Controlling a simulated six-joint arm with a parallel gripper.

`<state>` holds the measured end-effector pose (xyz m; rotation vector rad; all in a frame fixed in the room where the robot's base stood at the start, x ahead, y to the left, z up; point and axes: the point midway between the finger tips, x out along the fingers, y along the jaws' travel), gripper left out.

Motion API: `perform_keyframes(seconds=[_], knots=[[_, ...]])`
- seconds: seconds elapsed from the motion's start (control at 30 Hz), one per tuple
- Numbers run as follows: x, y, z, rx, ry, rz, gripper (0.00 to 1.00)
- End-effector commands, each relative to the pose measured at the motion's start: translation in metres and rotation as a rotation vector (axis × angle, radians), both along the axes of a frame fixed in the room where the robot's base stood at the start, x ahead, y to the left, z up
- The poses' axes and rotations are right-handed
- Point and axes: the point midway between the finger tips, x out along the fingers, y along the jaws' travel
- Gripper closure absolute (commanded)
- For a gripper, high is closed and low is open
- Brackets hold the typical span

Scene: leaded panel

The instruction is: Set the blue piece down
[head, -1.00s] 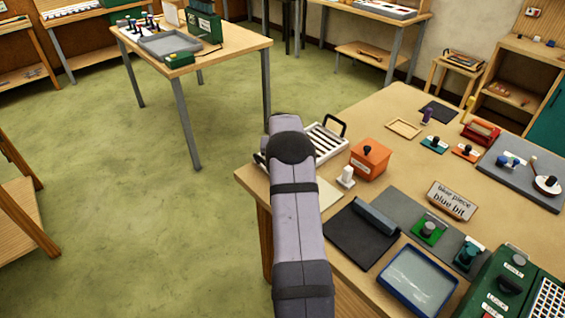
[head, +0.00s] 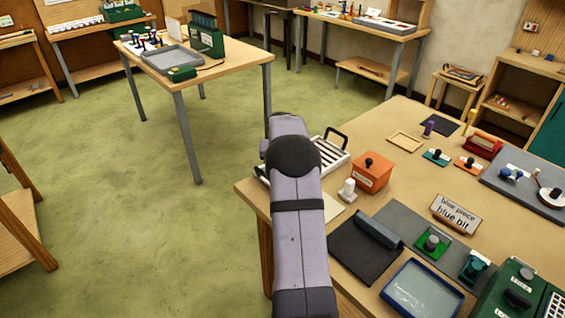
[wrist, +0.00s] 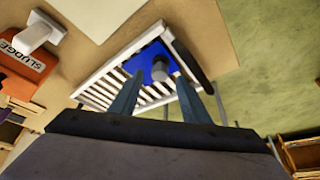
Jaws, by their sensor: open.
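The blue piece (wrist: 150,58), a flat blue plate with a grey knob, lies on the white slatted rack (wrist: 98,88) in the wrist view. My gripper (wrist: 161,82) is open, its two fingers apart with the knob beyond and between their tips. The fingers seem clear of the knob, though the exact gap is hard to tell. In the head view the rack (head: 335,160) shows partly behind my arm, near the table's far left edge. My gripper and the blue piece are hidden there by my arm.
An orange box (head: 371,174) marked SLUDGE and a white knobbed piece (head: 347,191) stand near the rack. A dark mat (head: 358,252), a blue-rimmed tray (head: 424,291) and a "blue piece" sign (head: 456,213) are nearer. Open floor lies left of the table.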

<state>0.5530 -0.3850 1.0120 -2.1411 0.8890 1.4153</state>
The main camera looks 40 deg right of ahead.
Motion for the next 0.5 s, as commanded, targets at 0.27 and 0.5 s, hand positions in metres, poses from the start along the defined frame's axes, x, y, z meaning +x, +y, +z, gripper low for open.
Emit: perform_keyframes(seconds=[0.27,0.5], knots=[[-0.012,0.012,0.039,-0.001,-0.002,0.0,0.57],[-0.018,0.018,0.059,0.001,-0.001,0.0,0.57]])
